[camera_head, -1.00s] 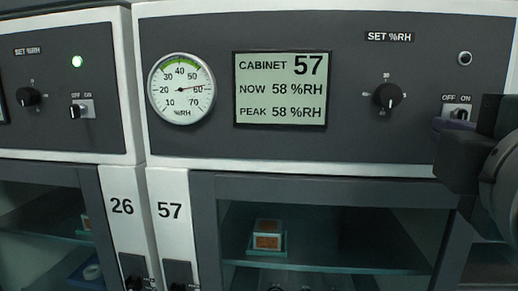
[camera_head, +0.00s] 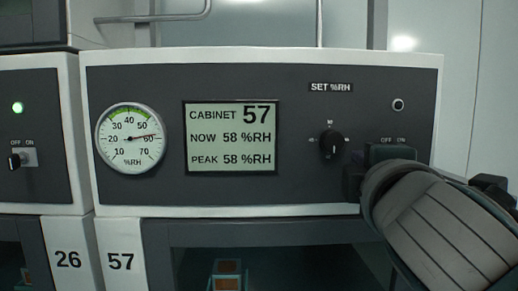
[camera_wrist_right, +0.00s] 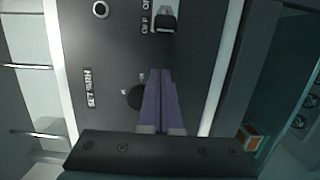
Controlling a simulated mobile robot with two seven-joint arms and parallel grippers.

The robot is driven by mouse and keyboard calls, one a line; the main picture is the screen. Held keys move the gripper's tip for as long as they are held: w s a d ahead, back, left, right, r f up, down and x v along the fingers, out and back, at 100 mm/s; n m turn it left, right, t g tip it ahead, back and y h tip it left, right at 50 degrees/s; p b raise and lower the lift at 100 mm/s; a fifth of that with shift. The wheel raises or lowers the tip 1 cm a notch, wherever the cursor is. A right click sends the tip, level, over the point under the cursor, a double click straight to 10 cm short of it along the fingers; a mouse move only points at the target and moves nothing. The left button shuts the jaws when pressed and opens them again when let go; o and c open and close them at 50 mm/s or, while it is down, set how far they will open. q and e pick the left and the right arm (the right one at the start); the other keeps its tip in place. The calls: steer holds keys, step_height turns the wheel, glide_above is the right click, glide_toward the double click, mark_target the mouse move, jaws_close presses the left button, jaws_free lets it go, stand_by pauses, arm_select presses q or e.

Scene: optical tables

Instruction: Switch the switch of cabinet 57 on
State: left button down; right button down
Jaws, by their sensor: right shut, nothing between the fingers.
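Cabinet 57's control panel (camera_head: 300,190) is dark grey in a white frame. Its OFF/ON switch is hidden behind my right gripper (camera_head: 378,165) in the head view; only the OFF ON label shows above. In the right wrist view the switch (camera_wrist_right: 165,22) shows as a dark lever on a pale plate, beyond the fingertips. I cannot tell its setting. My right gripper (camera_wrist_right: 160,72) has its purple fingers shut together and empty, pointing at the panel, apart from the switch in the picture. The round lamp (camera_head: 398,104) above the switch is unlit. My left gripper is not in view.
The SET %RH knob (camera_head: 331,142) is left of my gripper. The gauge (camera_head: 130,138) and display (camera_head: 230,137) are further left. Cabinet 26's switch (camera_head: 20,160) and lit green lamp (camera_head: 18,107) are at the far left. The glass door below holds a small box (camera_head: 228,272).

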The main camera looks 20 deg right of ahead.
steer(key=shift+s+d+p, duration=0.5)
steer(key=shift+d+p, duration=0.05)
steer(key=shift+d, duration=0.3)
steer(key=shift+s+d+p, duration=0.5)
steer(key=shift+d, duration=0.3)
steer(key=shift+s+d+n+y+p, duration=0.15)
steer(key=shift+n+y+p, duration=0.15)
steer(key=shift+y, duration=0.2)
steer(key=shift+t+y, duration=0.3)
